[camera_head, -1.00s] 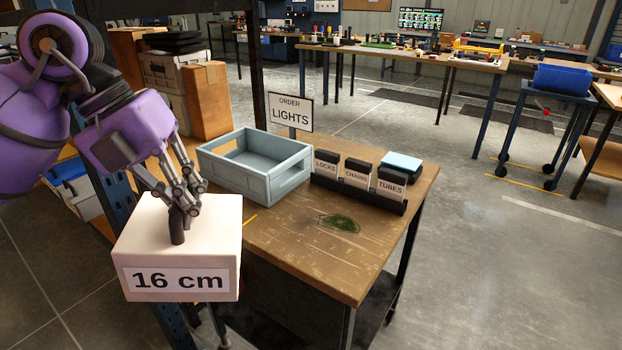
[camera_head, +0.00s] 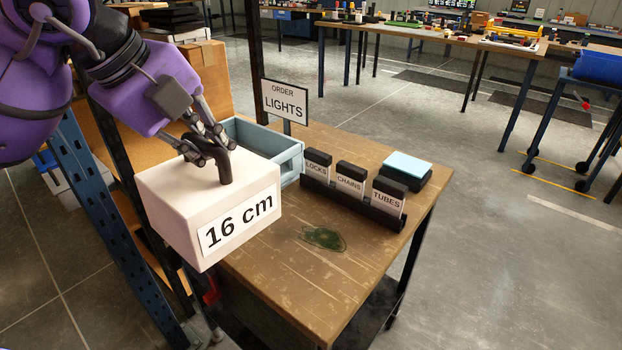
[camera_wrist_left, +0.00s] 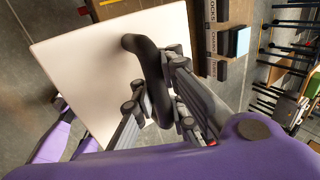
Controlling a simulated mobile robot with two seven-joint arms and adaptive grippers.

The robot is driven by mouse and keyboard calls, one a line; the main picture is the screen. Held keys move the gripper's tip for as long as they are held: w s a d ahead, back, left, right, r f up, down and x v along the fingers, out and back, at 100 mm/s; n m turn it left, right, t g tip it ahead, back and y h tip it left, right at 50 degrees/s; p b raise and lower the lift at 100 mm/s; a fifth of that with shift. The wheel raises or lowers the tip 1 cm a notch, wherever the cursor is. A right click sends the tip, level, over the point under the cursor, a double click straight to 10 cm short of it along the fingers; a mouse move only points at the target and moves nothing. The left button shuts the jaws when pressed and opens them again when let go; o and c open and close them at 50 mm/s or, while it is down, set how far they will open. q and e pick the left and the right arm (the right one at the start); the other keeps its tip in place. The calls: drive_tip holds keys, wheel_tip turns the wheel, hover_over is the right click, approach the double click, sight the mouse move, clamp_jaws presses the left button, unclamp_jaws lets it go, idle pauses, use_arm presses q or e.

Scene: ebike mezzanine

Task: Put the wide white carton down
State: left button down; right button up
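The wide white carton (camera_head: 165,205) carries a "16 cm" label and a dark upright handle (camera_head: 224,168) on top. My left gripper (camera_head: 213,158) is shut on that handle and holds the carton at the left end of the wooden table (camera_head: 290,275). The carton hides part of the table's left edge and of the blue crate. I cannot tell its exact height above the table. In the left wrist view, the fingers (camera_wrist_left: 160,95) close around the dark handle above the carton's white top (camera_wrist_left: 85,70). My right gripper is not in view.
A light blue crate (camera_head: 290,172) stands right behind the carton. A "LIGHTS" sign (camera_head: 286,101), a rack with LOCKS, CHAINS and TUBES cards (camera_head: 350,208), and a light-blue-topped box (camera_head: 407,165) stand further back. A green patch (camera_head: 323,238) marks the otherwise clear table front.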

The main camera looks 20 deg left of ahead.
sight(266, 162)
use_arm(q)
drive_tip(key=w+d+f, duration=0.1)
drive_tip(key=d, duration=0.1)
drive_tip(key=w+d+f, duration=0.1)
drive_tip(key=w+d, duration=0.1)
drive_tip(key=w+d+f+p, duration=0.1)
drive_tip(key=d, duration=0.1)
drive_tip(key=shift+w+d, duration=0.15)
drive_tip(key=shift+d, duration=0.15)
drive_tip(key=w+d+f, duration=0.3)
drive_tip(key=d+f, duration=0.1)
drive_tip(key=f, duration=0.5)
drive_tip(key=shift+w+d+f, duration=0.2)
drive_tip(key=shift+f, duration=0.15)
drive_tip(key=c, duration=2.4)
unclamp_jaws()
drive_tip(key=o, duration=0.6)
drive_tip(key=shift+o, duration=0.2)
drive_tip(key=shift+s, duration=0.1)
drive_tip(key=v, duration=1.2)
drive_tip(key=shift+p, duration=0.35)
